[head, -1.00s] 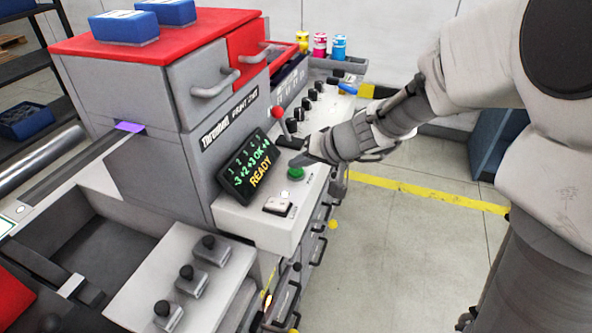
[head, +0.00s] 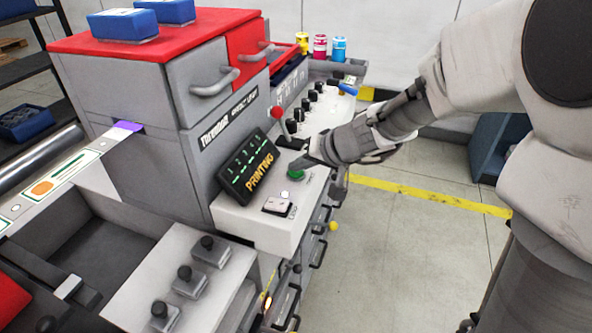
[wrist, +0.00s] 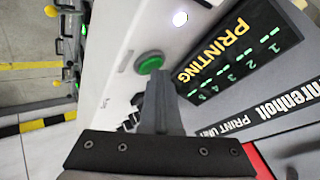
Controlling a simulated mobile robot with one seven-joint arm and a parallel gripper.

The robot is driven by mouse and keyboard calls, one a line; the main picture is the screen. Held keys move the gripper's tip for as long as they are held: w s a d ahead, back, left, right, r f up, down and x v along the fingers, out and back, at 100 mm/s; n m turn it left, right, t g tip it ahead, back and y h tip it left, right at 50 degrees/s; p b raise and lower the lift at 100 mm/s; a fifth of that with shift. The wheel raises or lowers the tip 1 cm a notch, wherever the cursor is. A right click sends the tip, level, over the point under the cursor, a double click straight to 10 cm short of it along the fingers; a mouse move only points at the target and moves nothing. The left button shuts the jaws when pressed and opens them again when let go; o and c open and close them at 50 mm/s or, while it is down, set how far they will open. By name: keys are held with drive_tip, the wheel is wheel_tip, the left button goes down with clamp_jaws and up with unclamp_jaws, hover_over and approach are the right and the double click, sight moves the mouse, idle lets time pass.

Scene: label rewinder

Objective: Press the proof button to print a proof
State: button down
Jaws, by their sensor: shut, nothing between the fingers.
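A green round button (head: 295,174) sits on the white console of the press; the wrist view also shows the green button (wrist: 150,64). The small lettering near it is too small to read. My gripper (head: 303,162) is shut and empty, its fingertips close to the far side of the button. In the wrist view, my gripper's tips (wrist: 158,80) reach the button's edge; I cannot tell whether they touch it. The tilted display (head: 248,165) reads PRINTING, with dashes above; the display (wrist: 240,50) reads the same in the wrist view.
A small lit white button (head: 285,195) and a switch (head: 277,205) are nearer on the console. A red knob (head: 277,112) and several black knobs stand beyond. A printed label web (head: 58,183) lies at left. The floor at right is clear.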

sight(299, 175)
drive_tip(key=shift+r, duration=0.1)
drive_tip(key=shift+r+p, duration=0.5)
drive_tip(key=shift+r, duration=0.3)
drive_tip(key=shift+r+p, duration=1.7)
drive_tip(key=shift+r, duration=0.85)
